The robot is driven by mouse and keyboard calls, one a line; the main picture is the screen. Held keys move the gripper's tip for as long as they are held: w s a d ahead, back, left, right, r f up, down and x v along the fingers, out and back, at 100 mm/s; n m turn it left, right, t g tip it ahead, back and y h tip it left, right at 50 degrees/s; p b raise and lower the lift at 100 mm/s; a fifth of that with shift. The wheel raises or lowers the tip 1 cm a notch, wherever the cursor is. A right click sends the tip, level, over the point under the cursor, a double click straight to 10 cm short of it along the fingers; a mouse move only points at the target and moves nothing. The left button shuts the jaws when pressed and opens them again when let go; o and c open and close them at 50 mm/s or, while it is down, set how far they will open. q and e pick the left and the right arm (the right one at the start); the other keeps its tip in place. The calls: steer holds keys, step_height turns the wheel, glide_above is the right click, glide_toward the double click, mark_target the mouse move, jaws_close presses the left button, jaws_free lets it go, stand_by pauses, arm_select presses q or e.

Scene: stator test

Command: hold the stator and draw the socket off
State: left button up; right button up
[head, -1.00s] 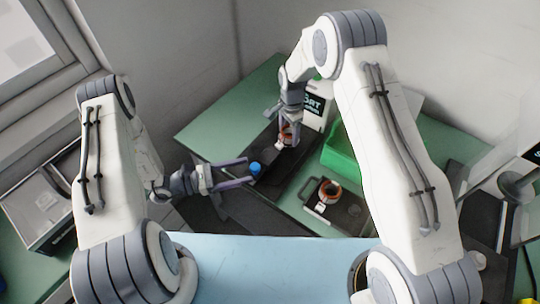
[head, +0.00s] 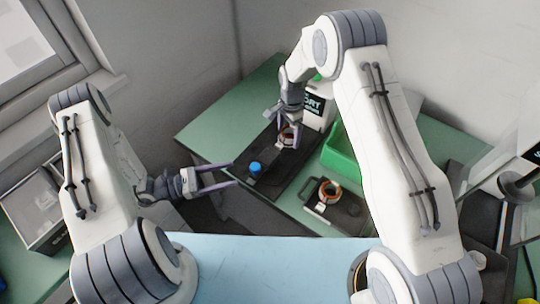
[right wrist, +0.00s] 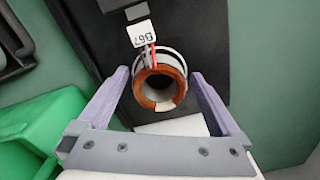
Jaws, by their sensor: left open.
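A ring-shaped stator (head: 287,136) with copper windings stands on the dark fixture plate. It shows large in the right wrist view (right wrist: 160,88), with red and dark leads and a white tag (right wrist: 142,33) reading 867. My left gripper (head: 236,174) is open and empty, left of a blue cap-like part (head: 255,168) at the plate's near left end. I cannot tell whether this blue part is the socket.
A second copper-wound stator (head: 329,191) sits on a dark tray (head: 345,212) at the right front. A green bin (head: 341,155) stands right of the plate (head: 270,178). A white box with a dark label (head: 313,106) is behind. The air around my left gripper is clear.

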step_height(320, 180, up, 10)
steer(key=p, duration=0.6)
steer(key=shift+r+p, duration=0.2)
steer(key=shift+p, duration=0.2)
steer(key=shift+r, duration=0.1)
